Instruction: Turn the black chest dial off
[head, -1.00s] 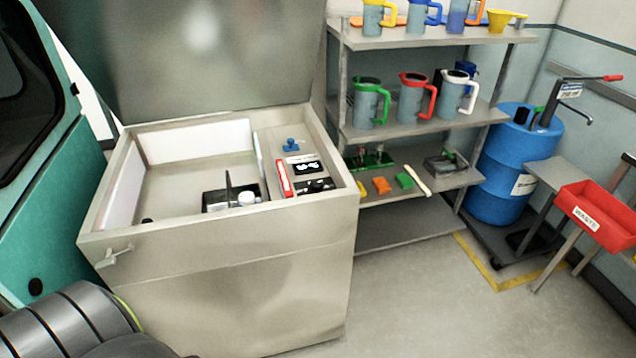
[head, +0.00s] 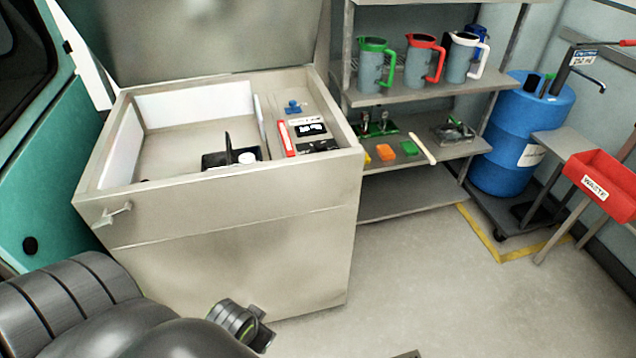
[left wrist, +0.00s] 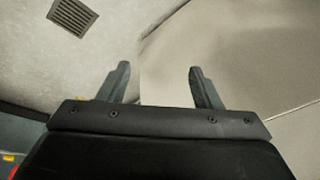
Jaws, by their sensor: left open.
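The grey metal chest (head: 220,235) stands at the left of the head view with its lid (head: 200,40) raised. A control panel lies inside its right end, with a dark display (head: 310,129) and a black part (head: 318,146) below it. The black dial cannot be made out clearly there; the front rim partly hides this area. My left gripper (left wrist: 160,80) is open and empty in the left wrist view, with a plain pale surface and a vent beyond it. My left arm shows at the lower left of the head view, in front of the chest. My right gripper is not seen.
A blue knob (head: 293,107) and a red strip (head: 286,139) are on the panel. A black box with a white cap (head: 247,157) sits in the chest. A shelf with jugs (head: 420,62), a blue drum (head: 510,130) and a red waste bin (head: 603,180) stand right. Floor ahead is clear.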

